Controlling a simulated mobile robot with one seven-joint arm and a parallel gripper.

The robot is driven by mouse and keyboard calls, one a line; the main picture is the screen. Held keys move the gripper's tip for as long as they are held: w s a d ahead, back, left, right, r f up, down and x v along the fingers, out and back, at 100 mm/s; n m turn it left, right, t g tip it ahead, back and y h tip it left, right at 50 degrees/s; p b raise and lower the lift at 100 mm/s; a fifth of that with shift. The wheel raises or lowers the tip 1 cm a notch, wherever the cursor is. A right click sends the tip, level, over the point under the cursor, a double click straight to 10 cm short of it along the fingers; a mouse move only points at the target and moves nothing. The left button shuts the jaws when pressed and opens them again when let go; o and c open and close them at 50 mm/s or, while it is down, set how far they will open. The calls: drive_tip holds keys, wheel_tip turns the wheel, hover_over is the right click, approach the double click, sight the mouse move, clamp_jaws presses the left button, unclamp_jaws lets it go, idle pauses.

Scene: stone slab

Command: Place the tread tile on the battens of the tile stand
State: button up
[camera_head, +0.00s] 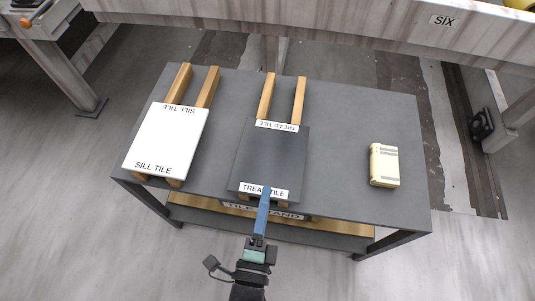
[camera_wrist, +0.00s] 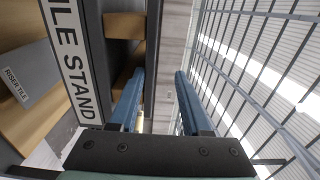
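The dark grey tread tile (camera_head: 270,158) lies flat on the right-hand pair of wooden battens (camera_head: 299,98) on the grey tile stand (camera_head: 340,130). The battens stick out behind it, and their front ends (camera_wrist: 125,82) show in the wrist view. My gripper (camera_head: 266,190) is at the tile's front edge, one blue finger over its front label. In the wrist view my gripper (camera_wrist: 158,75) has its fingers apart. The dark tile edge (camera_wrist: 152,45) appears to lie between their tips, with a gap at the upper finger. The lower finger is hidden in the head view.
A white sill tile (camera_head: 165,140) lies on the left pair of battens. A cream block (camera_head: 384,165) stands on the stand's right side. A tile labelled riser tile (camera_wrist: 22,85) shows lower down in the wrist view. The stand top between tread tile and block is clear.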

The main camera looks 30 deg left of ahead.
drive_tip(key=shift+s+r, duration=0.1)
drive_tip(key=o, duration=0.9)
drive_tip(key=p+v, duration=0.1)
drive_tip(key=v, duration=1.2)
